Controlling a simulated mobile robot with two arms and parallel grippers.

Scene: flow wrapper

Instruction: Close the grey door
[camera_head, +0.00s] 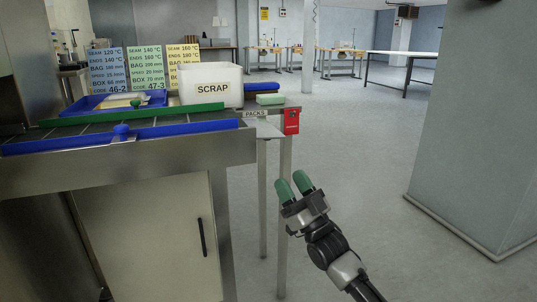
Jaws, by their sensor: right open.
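A grey-beige door panel (150,245) with a black vertical bar handle (202,237) is at the lower left, under the metal machine bench (130,165). A dark space shows left of the panel; I cannot tell surely whether the door stands ajar. My right gripper (292,186) is to the right of the door and higher in the picture, clear of the handle. Its two green fingertips are apart with nothing between them. My left gripper is not in view.
A white SCRAP bin (211,85), blue trays and setting cards stand on the bench. A small PACKS table (270,110) with a red box (291,121) is just beyond my right gripper. A grey wall block (475,130) stands at the right. Open floor (360,150) lies between.

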